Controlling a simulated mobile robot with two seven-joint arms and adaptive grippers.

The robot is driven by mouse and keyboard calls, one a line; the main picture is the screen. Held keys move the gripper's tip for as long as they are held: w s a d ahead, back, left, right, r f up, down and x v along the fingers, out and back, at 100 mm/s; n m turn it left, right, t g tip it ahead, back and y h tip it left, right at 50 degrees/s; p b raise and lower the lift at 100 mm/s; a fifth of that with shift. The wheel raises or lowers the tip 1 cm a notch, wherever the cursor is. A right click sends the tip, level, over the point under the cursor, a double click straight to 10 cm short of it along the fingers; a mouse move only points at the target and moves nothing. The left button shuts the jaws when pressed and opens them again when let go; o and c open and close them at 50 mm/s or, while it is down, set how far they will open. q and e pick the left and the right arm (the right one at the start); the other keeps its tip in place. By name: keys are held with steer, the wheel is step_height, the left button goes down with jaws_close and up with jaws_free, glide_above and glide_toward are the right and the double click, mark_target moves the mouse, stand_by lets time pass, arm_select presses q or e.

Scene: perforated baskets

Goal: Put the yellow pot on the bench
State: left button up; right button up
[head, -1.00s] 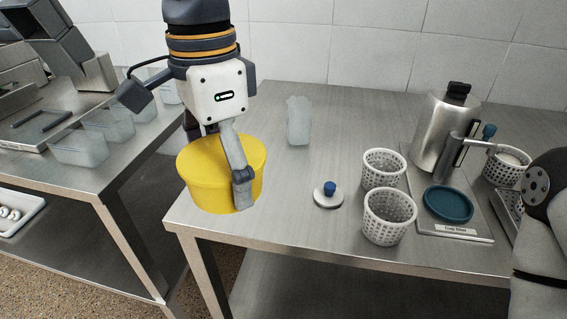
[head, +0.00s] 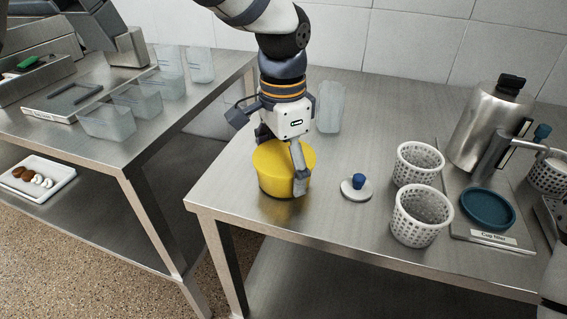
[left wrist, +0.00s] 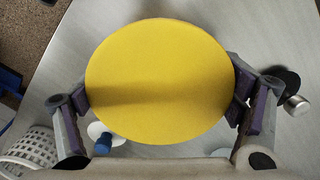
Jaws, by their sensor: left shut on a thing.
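The yellow pot (head: 268,175) is upright at the left part of the right-hand steel bench (head: 345,225). Its base looks at or close to the bench top; I cannot tell for sure that it touches. My left gripper (head: 283,158) is shut on the pot from above, one finger down its near right side and the other largely hidden at the back. In the left wrist view the pot's round yellow top (left wrist: 160,85) sits between both fingers. My right gripper is not in view.
A white lid with blue knob (head: 356,188) lies right of the pot. Two white perforated baskets (head: 420,215) stand beyond it, near a teal dish (head: 487,208) and metal jug (head: 490,125). A clear container (head: 330,108) stands behind. A second bench (head: 165,138) is left.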

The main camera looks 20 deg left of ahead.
mark_target(283, 156)
arm_select(q)
steer(key=shift+f, duration=0.1)
steer(key=o, duration=1.1)
step_height(283, 156, up, 12)
steer(key=shift+r, duration=0.15)
